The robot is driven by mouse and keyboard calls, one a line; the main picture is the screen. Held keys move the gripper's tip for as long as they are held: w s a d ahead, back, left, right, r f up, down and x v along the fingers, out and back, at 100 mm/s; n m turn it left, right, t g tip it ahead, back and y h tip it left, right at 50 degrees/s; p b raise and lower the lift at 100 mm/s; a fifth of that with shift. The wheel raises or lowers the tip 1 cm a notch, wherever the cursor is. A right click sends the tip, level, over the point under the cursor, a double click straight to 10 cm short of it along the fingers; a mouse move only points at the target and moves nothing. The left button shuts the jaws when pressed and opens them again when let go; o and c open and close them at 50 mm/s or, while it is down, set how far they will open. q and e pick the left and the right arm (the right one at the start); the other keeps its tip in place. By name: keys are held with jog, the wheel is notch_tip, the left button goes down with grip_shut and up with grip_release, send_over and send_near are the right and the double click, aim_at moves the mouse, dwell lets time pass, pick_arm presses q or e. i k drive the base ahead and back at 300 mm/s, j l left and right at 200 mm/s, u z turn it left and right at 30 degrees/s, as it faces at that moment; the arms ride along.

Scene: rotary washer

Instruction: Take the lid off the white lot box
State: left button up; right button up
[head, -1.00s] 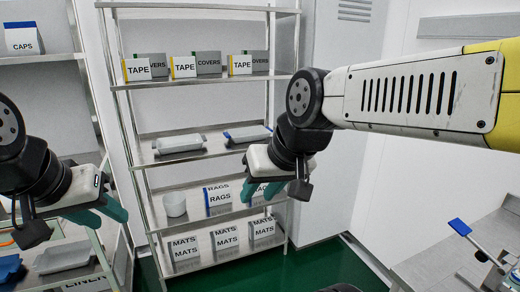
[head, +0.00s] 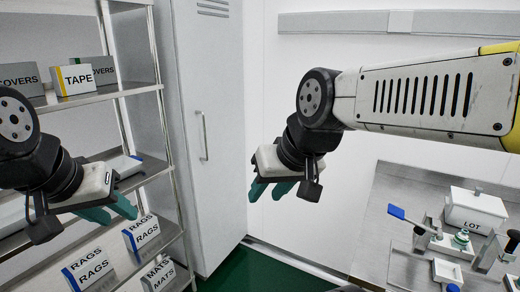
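The white lot box (head: 470,221), marked LOT, stands on the steel bench at the right of the head view.
The steel bench (head: 385,235) also holds a blue-handled device (head: 397,212), a green-and-white item (head: 460,240) and a small white tray (head: 447,270), near the box. Shelves with TAPE and RAGS boxes (head: 88,268) stand left. A grey cabinet (head: 205,130) stands behind. Green floor lies between.

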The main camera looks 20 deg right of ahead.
aim_at(477, 200)
jog(key=i+z, duration=0.15)
jog(key=z, duration=0.3)
jog(key=i+j+z, duration=0.1)
jog(key=z, duration=0.4)
jog(key=i+j+z, duration=0.15)
jog(key=z, duration=0.3)
jog(key=i+j+z, duration=0.1)
jog(key=z, duration=0.4)
jog(key=j+z, duration=0.3)
jog(key=z, duration=0.15)
jog(key=i+j+z, duration=0.15)
jog(key=z, duration=0.25)
jog(key=i+j+z, duration=0.1)
jog(key=j+z, duration=0.15)
jog(key=z, duration=0.15)
jog(key=j+z, duration=0.25)
jog(key=z, duration=0.15)
jog(key=i+j+z, duration=0.1)
jog(key=j+z, duration=0.5)
jog(key=z, duration=0.2)
jog(key=j+z, duration=0.25)
jog(key=j, duration=0.2)
jog(key=j+z, duration=0.25)
jog(key=j, duration=0.15)
jog(key=k+j+z, duration=0.25)
jog(key=j, duration=0.15)
jog(key=i, duration=0.1)
